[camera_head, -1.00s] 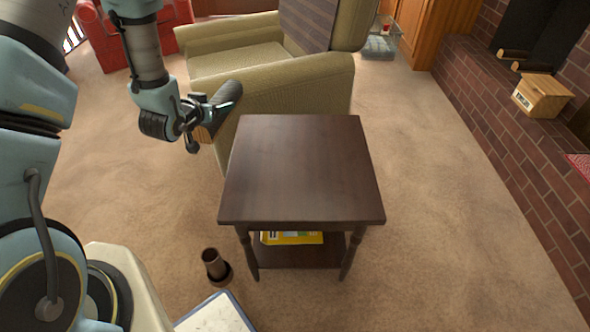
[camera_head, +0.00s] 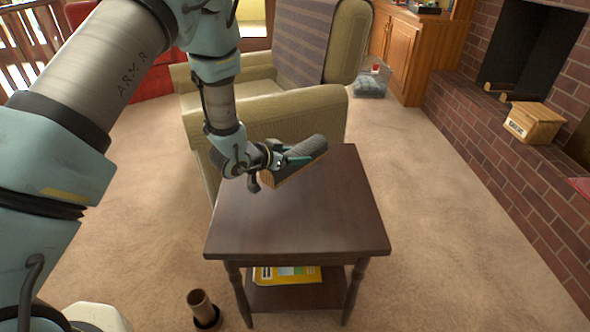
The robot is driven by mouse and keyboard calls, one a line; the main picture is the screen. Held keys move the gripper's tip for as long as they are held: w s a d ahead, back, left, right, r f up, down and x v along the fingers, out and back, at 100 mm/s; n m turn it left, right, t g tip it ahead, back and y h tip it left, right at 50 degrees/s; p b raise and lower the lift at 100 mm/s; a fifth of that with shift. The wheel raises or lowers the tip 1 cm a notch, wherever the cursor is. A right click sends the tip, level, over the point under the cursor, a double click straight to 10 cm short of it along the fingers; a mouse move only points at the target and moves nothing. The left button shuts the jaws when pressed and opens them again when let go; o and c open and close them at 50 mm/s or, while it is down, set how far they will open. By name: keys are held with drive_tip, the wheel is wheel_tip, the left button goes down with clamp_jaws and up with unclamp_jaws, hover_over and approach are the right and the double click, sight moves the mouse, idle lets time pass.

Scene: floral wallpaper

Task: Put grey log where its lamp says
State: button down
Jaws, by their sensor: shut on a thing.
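My gripper (camera_head: 274,163) is shut on the grey log (camera_head: 308,152), a dark half-round piece with a pale wooden cut end. The log is held tilted above the left rear part of the dark wooden side table (camera_head: 320,220). It looks clear of the tabletop, but the exact gap is hard to tell. I cannot make out a lamp in this view.
A green armchair (camera_head: 310,113) stands right behind the table. A brown cylinder (camera_head: 202,305) stands on the floor at front left. A wooden box (camera_head: 533,123) sits on the brick hearth (camera_head: 490,150); log ends (camera_head: 497,88) lie in the fireplace. Carpet right of the table is clear.

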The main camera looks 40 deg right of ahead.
drive_tip(key=shift+f, duration=2)
drive_tip(key=shift+f, duration=0.15)
unclamp_jaws()
drive_tip(key=shift+a+r, duration=0.15)
drive_tip(key=shift+r, duration=0.05)
drive_tip(key=v, duration=1.1)
drive_tip(key=shift+a+r, duration=0.15)
drive_tip(key=shift+a, duration=0.15)
drive_tip(key=shift+w, duration=0.1)
